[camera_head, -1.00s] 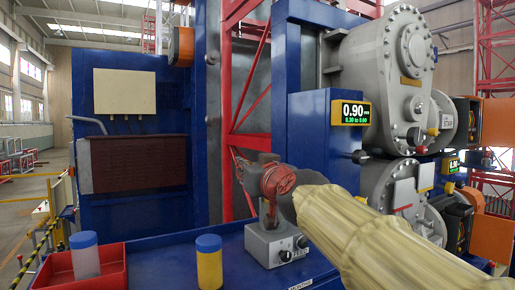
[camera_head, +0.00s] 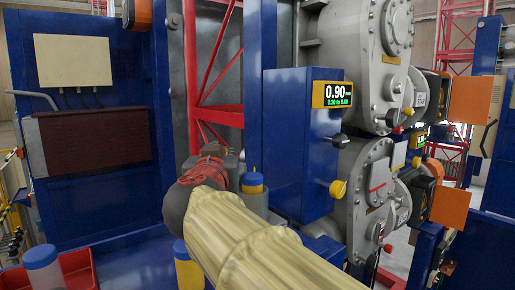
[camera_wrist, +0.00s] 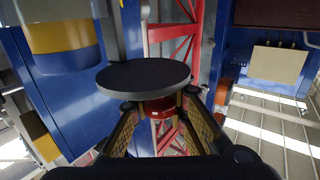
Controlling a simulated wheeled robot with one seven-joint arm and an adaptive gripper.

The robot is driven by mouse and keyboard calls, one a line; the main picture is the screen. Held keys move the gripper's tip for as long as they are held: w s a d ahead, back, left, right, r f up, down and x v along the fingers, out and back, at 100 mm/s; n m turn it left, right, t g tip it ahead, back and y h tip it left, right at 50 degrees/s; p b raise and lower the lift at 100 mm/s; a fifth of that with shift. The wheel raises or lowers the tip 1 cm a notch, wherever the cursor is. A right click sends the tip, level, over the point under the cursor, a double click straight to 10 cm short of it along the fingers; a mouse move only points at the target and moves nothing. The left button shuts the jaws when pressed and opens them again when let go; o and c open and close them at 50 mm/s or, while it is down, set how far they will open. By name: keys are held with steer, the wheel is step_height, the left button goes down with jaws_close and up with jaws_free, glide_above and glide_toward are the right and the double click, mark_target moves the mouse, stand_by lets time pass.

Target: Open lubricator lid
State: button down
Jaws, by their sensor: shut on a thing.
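In the wrist view, my gripper (camera_wrist: 159,101) has its two fingers closed on a small red knob-like part (camera_wrist: 159,110). A dark round disc with a grey rim, which looks like the lubricator lid (camera_wrist: 143,75), sits just beyond the fingertips against the red part. In the head view my gripper (camera_head: 207,173) is in front of a grey housing (camera_head: 233,160), partly hidden by my own arm. Whether the disc touches or is clear of a lubricator body cannot be told. A blue-topped grey cylinder (camera_head: 256,203) stands just right of the gripper.
A yellow jar with a blue cap (camera_head: 188,272) and a red tray (camera_head: 78,270) holding a blue-capped clear jar (camera_head: 44,270) are at lower left.

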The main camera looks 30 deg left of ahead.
steer(key=shift+w+a+m+t+h, duration=0.1)
steer(key=shift+w+m+t+h, duration=0.3)
steer(key=shift+m+h, duration=1.5)
steer(key=shift+w+a+m+t+h, duration=0.15)
steer(key=shift+w+m+h, duration=0.75)
steer(key=shift+h, duration=1.8)
steer(key=shift+w+m+t+h, duration=0.25)
steer(key=shift+w+m+h, duration=0.1)
steer(key=shift+m+h, duration=1.65)
steer(key=shift+h, duration=0.3)
steer(key=shift+n, duration=0.3)
steer(key=c, duration=1.7)
jaws_free()
steer(key=shift+c, duration=0.2)
steer(key=v, duration=1.2)
